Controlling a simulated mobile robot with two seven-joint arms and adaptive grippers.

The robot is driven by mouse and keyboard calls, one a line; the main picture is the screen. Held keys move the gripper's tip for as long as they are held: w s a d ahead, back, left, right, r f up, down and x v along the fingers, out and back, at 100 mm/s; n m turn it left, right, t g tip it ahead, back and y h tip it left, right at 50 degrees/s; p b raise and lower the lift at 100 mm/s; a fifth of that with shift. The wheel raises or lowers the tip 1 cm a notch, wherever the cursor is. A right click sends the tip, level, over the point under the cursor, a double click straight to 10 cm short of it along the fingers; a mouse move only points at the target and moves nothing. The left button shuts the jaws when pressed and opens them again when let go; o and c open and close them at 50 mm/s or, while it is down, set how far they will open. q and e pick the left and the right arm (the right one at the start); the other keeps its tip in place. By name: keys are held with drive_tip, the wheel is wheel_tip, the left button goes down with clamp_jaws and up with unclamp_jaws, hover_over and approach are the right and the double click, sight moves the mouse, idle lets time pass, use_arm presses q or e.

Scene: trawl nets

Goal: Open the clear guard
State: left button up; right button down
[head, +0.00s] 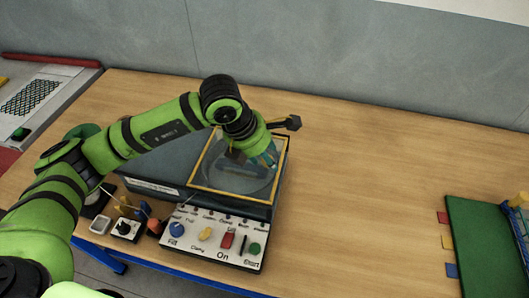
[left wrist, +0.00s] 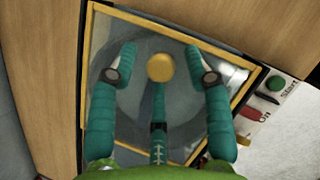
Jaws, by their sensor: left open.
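The clear guard (head: 240,184) is a see-through panel in a yellow frame. It looks shut, lying over the top of a dark machine (head: 150,170), with a round grey shape visible beneath. My left gripper (head: 265,160) is above the guard's back right part, its teal fingers pointing down. In the left wrist view the fingers (left wrist: 162,62) are spread over the guard (left wrist: 188,100), holding nothing. A round yellow knob (left wrist: 160,68) shows between the fingertips; whether a finger touches it I cannot tell. My right gripper is not in view.
A white control panel (head: 215,238) with coloured knobs and buttons is at the machine's front. Small items, including a black knob box (head: 125,229), stand left of it. A green board (head: 485,245) is at the far right. The table's middle right (head: 370,180) is clear.

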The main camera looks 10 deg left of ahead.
use_arm(q)
clamp_jaws()
drive_tip(key=shift+a+b, duration=0.4)
drive_tip(key=shift+a, duration=0.2)
drive_tip(key=b, duration=0.7)
approach(204, 150)
drive_tip(key=x, duration=0.5)
drive_tip(key=shift+w+a+f, duration=0.1)
drive_tip(key=shift+w+a, duration=0.05)
drive_tip(key=shift+a+b, duration=0.3)
drive_tip(key=shift+a, duration=0.3)
